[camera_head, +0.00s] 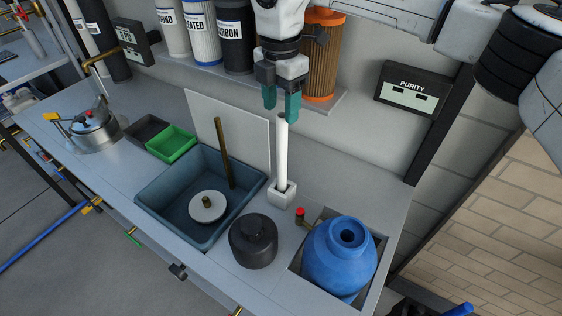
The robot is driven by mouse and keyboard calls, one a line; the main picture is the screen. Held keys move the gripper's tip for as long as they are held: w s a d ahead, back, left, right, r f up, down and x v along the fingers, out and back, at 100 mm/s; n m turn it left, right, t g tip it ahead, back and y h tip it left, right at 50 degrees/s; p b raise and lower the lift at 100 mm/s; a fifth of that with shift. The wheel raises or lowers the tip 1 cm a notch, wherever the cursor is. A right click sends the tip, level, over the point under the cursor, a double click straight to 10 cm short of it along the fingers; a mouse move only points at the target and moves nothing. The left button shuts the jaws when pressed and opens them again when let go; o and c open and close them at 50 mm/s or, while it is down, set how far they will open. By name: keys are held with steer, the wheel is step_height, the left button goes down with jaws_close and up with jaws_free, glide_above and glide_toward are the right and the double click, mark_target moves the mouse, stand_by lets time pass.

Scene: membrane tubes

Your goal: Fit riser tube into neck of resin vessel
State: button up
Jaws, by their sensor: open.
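The riser tube appears to be the white tube (281,155) that stands upright in a small pale square holder (281,194). The resin vessel (338,258) is a round blue tank set in a recess at the front right. Its dark open neck (348,237) faces up and looks empty. My gripper (281,103) points down, with its teal fingers open at the top of the white tube. The picture does not show clearly whether the tube's top is between the fingers or just in front of or behind them.
A dark round cap-like part (253,241) sits left of the vessel. A blue-grey basin (160,205) holds a white disc and a brown rod. Green (171,143) and dark trays lie behind it. A red-tipped valve (300,214) stands by the vessel. Filter cartridges (322,60) line the back shelf.

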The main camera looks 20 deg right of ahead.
mark_target(282, 128)
steer(key=shift+s+d+f+p, duration=0.1)
steer(key=shift+f+p, duration=0.25)
steer(key=shift+f, duration=1.25)
steer(key=shift+d+f+p, duration=0.1)
steer(key=shift+f+p, duration=0.2)
steer(key=shift+f, duration=1.25)
steer(key=shift+c, duration=0.3)
steer(key=shift+a, duration=0.1)
jaws_close()
